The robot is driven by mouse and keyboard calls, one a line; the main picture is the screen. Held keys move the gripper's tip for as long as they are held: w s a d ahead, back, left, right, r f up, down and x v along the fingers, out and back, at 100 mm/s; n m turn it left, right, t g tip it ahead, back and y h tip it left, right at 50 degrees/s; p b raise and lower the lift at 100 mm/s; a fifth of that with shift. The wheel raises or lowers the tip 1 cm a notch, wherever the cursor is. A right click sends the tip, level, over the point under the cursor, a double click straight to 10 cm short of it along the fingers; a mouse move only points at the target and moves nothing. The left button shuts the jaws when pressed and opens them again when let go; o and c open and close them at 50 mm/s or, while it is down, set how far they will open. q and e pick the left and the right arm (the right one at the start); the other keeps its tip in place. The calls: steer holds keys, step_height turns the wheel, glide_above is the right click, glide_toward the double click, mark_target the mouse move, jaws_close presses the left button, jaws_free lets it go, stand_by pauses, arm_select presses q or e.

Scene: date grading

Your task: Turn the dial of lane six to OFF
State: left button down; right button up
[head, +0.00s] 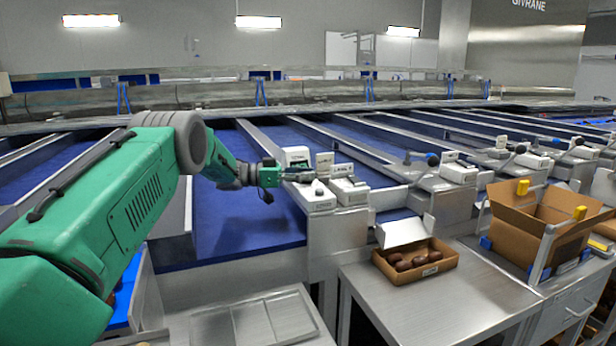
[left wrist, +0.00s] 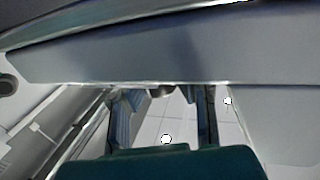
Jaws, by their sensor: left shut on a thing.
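My left gripper (head: 300,175) reaches in from the left, over white control boxes at the end of a blue lane. Its fingers are closed around a small part, seemingly a dial, which they mostly hide. The lane numbers and the dial's marks are too small to read. In the left wrist view the two fingers (left wrist: 162,118) point at a small dark grey piece (left wrist: 160,90) under a pale surface. My right gripper is not in view.
A small open carton (head: 440,267) of dark dates stands on the steel table (head: 445,310) at the front. A larger cardboard box (head: 528,225) is at the right. Raised metal lane dividers run beside the gripper.

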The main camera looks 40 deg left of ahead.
arm_select(q)
steer(key=c, duration=1.5)
jaws_free()
steer(key=shift+a+r, duration=0.15)
steer(key=shift+o, duration=1.4)
steer(key=shift+a, duration=0.15)
steer(key=shift+d, duration=0.2)
steer(key=shift+r, duration=0.2)
step_height(320, 180, up, 9)
steer(key=shift+w+a+r, duration=0.1)
steer(key=shift+a, duration=0.05)
